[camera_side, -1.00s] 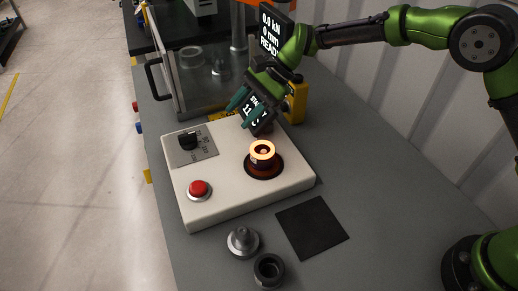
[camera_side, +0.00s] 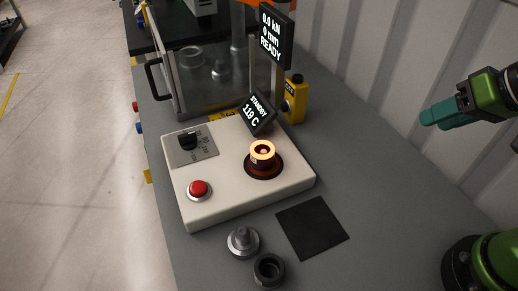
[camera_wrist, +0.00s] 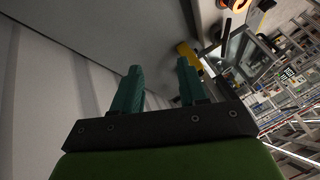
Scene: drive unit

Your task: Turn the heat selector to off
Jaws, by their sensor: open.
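The heat selector (camera_side: 187,141) is a black knob on a grey marked plate (camera_side: 205,152) at the back left of the white heater unit (camera_side: 225,212). Its exact pointer setting is too small to read. The tilted display (camera_side: 258,113) reads STANDBY and 119 C. A glowing orange ring (camera_side: 262,151) sits on the heater's dark round seat. My gripper (camera_side: 432,116) is at the far right in the side view, raised and well away from the selector. In the wrist view my gripper (camera_wrist: 158,82) shows two teal fingers apart with nothing between them.
A red button (camera_side: 199,189) is at the unit's front left. A metal flanged part (camera_side: 242,241), a dark ring (camera_side: 268,269) and a black mat (camera_side: 312,227) lie in front. The table's right side is clear.

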